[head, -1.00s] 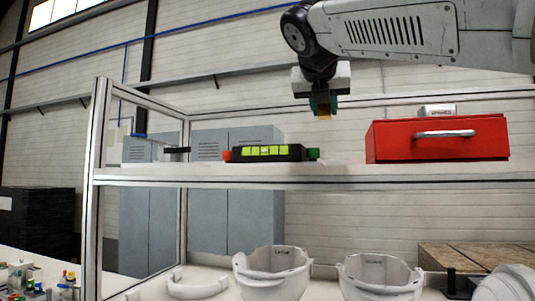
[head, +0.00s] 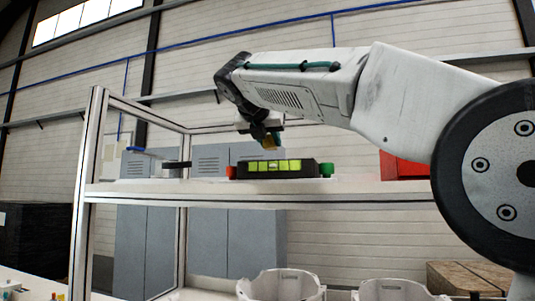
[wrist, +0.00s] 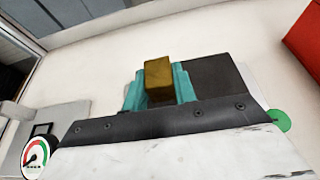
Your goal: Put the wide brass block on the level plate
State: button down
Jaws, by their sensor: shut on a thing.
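My gripper (head: 270,138) is shut on a small brass block (wrist: 158,78), which sits between its teal fingers in the wrist view. In the head view the block shows only as a small yellowish patch. The level plate (head: 244,174) is a dark unit with a bright yellow-green level strip, a red knob at its left end and a green knob at its right. It sits on the upper shelf. The gripper and block are just above it in the head view; I cannot tell the exact gap. In the wrist view the gripper hides part of the dark plate (wrist: 217,78).
A red box (head: 402,170) at right is partly behind my arm. A dial gauge (wrist: 36,156) shows at lower left in the wrist view.

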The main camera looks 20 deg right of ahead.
aim_at(266, 149)
jog(key=shift+w+a, duration=0.25)
jog(key=shift+f, duration=1.8)
jog(key=shift+f, duration=0.1)
jog(key=c, duration=1.1)
grip_release()
jog(key=shift+s+a+r, duration=0.1)
jog(key=shift+s+r, duration=0.05)
jog(key=shift+r, duration=0.05)
jog(key=v, duration=1.1)
jog(key=shift+s+a, duration=0.25)
jog(key=shift+s, duration=0.1)
